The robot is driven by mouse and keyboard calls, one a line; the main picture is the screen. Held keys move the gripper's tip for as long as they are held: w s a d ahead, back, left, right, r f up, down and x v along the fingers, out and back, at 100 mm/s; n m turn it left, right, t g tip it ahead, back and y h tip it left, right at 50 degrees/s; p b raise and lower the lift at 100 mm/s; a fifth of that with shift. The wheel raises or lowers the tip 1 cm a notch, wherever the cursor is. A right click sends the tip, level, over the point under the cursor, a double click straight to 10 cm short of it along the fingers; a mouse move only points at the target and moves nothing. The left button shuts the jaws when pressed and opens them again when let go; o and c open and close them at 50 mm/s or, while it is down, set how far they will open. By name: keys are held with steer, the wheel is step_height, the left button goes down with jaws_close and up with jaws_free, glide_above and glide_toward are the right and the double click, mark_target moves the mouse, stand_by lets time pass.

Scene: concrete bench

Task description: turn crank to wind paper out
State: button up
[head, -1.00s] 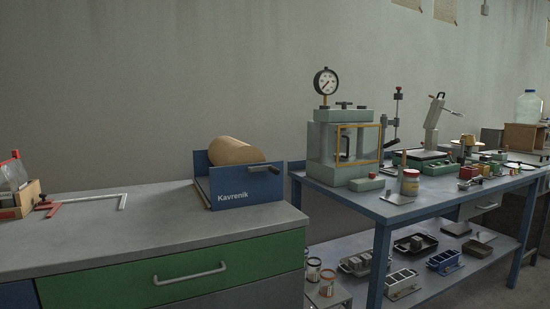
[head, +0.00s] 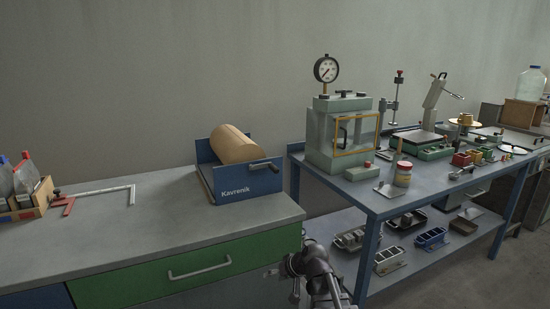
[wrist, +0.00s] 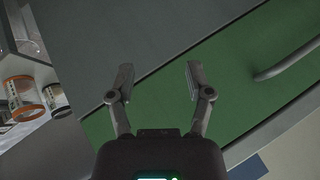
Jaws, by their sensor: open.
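A blue dispenser marked Kavrenik (head: 230,187) stands on the grey bench top at its right end in the head view. A brown paper roll (head: 233,146) lies in it. A dark crank (head: 264,166) sticks out on the right part of its front panel. My gripper (wrist: 156,80) is open and empty in the wrist view, in front of the bench's green drawer front. In the head view my arm shows at the bottom, right of the green drawer and below the dispenser. The dispenser is not in the wrist view.
The green drawer (head: 160,276) has a bar handle (head: 200,269). A red and white clamp (head: 97,194) and a box of bottles (head: 22,190) are on the bench left. A blue table (head: 395,207) with a press (head: 342,138) stands right. The bench top's middle is clear.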

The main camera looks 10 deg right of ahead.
steer(key=w+d+r+m+t+y+p, duration=0.1)
steer(key=w+d+r+t+p, duration=0.15)
steer(key=r+p, duration=0.5)
steer(key=w+d+r+m+t+p, duration=0.1)
steer(key=w+d+r+p, duration=0.2)
steer(key=r, duration=0.7)
steer(key=m+t+p, duration=0.2)
steer(key=t+p, duration=0.2)
steer(key=p, duration=0.7)
glide_toward(275, 169)
steer(key=s+d, duration=0.2)
steer(key=shift+w+a+r+h, duration=0.15)
steer(key=shift+r+h, duration=0.1)
steer(key=shift+h, duration=0.05)
steer(key=shift+w, duration=0.1)
steer(key=b+x, duration=0.4)
steer(key=x, duration=0.9)
steer(key=shift+w+a+f, duration=0.2)
steer(key=shift+w, duration=0.05)
jaws_close()
